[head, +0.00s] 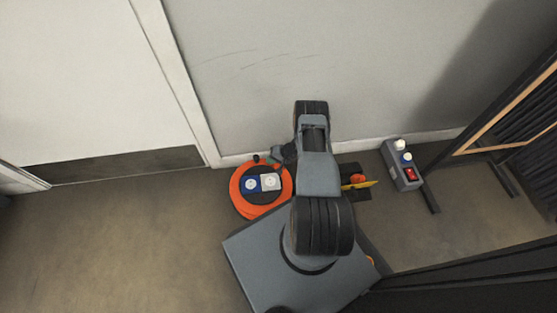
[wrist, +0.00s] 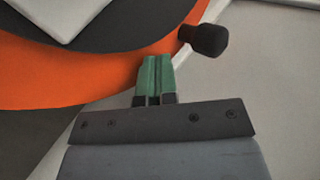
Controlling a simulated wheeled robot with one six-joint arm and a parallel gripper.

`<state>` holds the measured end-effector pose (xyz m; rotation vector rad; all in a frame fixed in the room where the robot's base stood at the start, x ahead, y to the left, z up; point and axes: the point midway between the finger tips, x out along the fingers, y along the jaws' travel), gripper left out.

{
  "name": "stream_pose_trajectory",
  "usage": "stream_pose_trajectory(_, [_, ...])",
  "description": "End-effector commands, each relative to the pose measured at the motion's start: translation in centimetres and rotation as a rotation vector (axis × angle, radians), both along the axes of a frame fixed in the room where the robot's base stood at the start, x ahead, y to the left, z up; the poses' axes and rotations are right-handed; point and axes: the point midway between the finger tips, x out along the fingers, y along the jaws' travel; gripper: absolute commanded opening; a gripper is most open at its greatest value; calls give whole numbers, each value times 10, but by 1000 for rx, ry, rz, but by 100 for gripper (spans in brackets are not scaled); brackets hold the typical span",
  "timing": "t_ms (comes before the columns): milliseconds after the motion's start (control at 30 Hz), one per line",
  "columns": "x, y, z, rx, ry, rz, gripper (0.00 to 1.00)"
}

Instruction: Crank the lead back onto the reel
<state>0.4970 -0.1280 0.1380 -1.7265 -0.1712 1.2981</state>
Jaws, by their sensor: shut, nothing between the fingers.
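The orange reel (head: 258,212) lies on the floor by the wall, with blue and white sockets on its middle. Its orange rim (wrist: 105,88) fills the upper left of the wrist view. A black crank knob (wrist: 208,39) stands at the rim's edge, right of my fingertips. My gripper (wrist: 156,62) is shut and empty, its green fingers side by side over the rim, apart from the knob in the picture. In the head view my gripper (head: 272,161) is at the reel's far edge. I cannot make out the lead.
A grey box (head: 404,172) with a red switch stands by the wall at right. A yellow and orange item (head: 358,182) lies partly behind my arm. A dark rack (head: 500,110) stands at far right. The floor at left (head: 130,240) is clear.

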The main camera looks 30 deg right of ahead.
Motion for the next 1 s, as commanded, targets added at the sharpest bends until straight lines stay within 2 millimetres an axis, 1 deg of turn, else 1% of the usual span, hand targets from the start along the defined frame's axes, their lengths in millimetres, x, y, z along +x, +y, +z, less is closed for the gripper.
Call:
stream_pose_trajectory(33, [4, 6, -1, 0, 1, 2, 0])
stream_pose_trajectory(100, [7, 11, -1, 0, 1, 2, 0])
stream_pose_trajectory(233, [12, 18, 0, 0, 1, 1, 0])
stream_pose_trajectory(800, [15, 22, 1, 1, 1, 1, 0])
stream_pose_trajectory(867, [16, 24, 1, 0, 0, 4, 0])
stream_pose_trajectory(1000, [19, 36, 1, 0, 1, 17, 0])
